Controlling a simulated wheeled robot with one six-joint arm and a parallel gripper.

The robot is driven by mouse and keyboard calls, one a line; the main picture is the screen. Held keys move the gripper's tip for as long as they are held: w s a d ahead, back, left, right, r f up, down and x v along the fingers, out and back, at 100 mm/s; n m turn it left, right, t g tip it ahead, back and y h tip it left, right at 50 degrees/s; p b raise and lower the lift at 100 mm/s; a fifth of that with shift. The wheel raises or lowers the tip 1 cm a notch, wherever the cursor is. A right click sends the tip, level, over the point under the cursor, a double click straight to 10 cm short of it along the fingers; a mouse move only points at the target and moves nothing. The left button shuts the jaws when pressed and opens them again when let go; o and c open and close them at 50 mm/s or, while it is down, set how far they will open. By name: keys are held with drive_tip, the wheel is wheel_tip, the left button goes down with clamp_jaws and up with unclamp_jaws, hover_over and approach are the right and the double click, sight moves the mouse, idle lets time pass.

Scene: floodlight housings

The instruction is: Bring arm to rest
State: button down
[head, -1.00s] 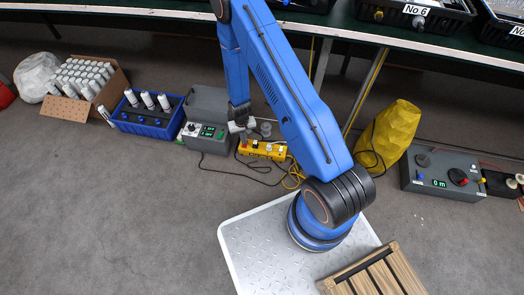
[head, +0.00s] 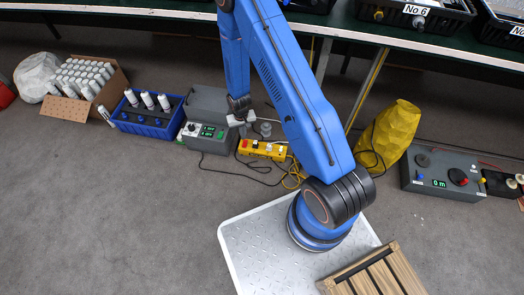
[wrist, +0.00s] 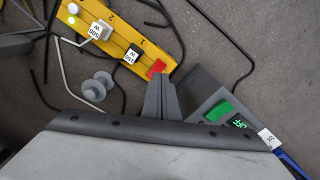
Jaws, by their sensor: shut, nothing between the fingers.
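My blue arm bends down from the top of the head view, and my gripper (head: 240,118) hangs above the floor between the grey test box (head: 206,120) and the yellow switch strip (head: 262,150). In the wrist view my gripper (wrist: 161,97) shows its dark fingers pressed together with nothing between them. The yellow strip (wrist: 118,35) lies beyond the fingertips there, with a red switch near its end. Part of the grey box (wrist: 205,98) with a green button and display shows to the right.
A blue crate (head: 150,122) holding white cylinders and a cardboard box (head: 100,100) of more cylinders stand left. A yellow bag (head: 398,135) and a grey control box (head: 440,178) stand right. The green bench (head: 160,12) runs overhead. Floor at front left is clear.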

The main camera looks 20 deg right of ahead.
idle(0.3)
wheel_tip(320, 180, up, 29)
drive_tip(key=d+t, duration=0.2)
drive_tip(key=s+d+r, duration=0.1)
drive_tip(key=s+r, duration=0.4)
drive_tip(key=r, duration=0.3)
drive_tip(key=s+d+r, duration=0.2)
drive_tip(key=s+r, duration=0.2)
drive_tip(key=r, duration=0.5)
drive_tip(key=s+r+t, duration=0.1)
drive_tip(key=s+r, duration=0.3)
drive_tip(key=s, duration=0.4)
drive_tip(key=s+d+r+t, duration=0.1)
drive_tip(key=s+r, duration=0.3)
drive_tip(key=s, duration=0.4)
drive_tip(key=s+d+r+n, duration=0.1)
drive_tip(key=s+r, duration=0.4)
drive_tip(key=s, duration=0.3)
drive_tip(key=shift+s+t, duration=0.2)
drive_tip(key=shift+t, duration=0.2)
